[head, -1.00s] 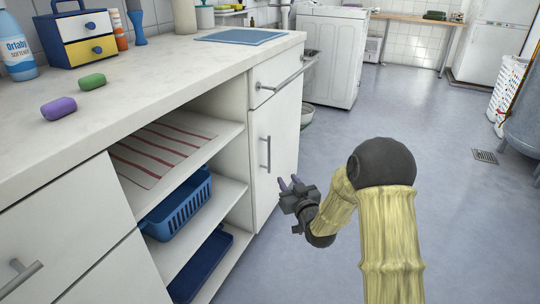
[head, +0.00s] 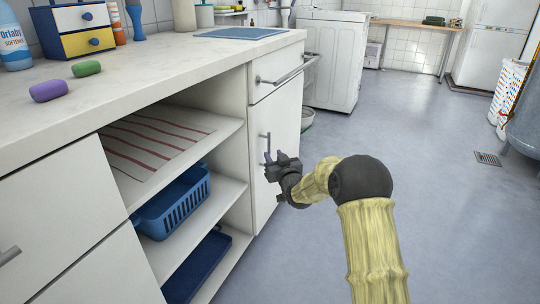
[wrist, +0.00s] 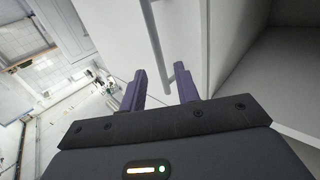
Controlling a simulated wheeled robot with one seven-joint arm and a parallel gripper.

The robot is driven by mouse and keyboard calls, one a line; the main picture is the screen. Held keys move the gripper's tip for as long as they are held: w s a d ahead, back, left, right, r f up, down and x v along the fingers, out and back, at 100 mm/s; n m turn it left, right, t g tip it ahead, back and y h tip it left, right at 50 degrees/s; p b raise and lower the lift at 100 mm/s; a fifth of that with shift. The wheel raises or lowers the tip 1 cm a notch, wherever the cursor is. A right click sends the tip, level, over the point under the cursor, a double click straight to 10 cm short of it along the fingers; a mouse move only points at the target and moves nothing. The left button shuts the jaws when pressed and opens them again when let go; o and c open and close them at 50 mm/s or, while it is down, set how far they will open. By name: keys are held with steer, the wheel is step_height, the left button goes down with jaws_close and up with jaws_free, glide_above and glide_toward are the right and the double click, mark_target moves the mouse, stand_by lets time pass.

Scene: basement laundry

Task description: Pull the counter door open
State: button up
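The counter door (head: 272,181) is a white panel below a drawer, at the right end of the counter, and looks closed. Its grey vertical bar handle (head: 268,146) shows just beyond my gripper. My gripper (head: 272,158) is in front of the door at the handle's lower part. In the wrist view the two purple fingers (wrist: 162,90) are spread apart, and the handle (wrist: 170,75) reaches down into the space between their tips. The fingers do not visibly press on it. The handle's lower end is hard to make out.
Open shelves left of the door hold a striped cloth (head: 155,138), a blue basket (head: 175,208) and a dark blue tray (head: 200,268). A drawer with a bar handle (head: 290,70) is above the door. The floor (head: 410,130) to the right is clear.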

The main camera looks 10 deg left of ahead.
mark_target(269, 149)
steer(key=shift+b+x, duration=0.75)
steer(key=shift+x, duration=1.4)
jaws_close()
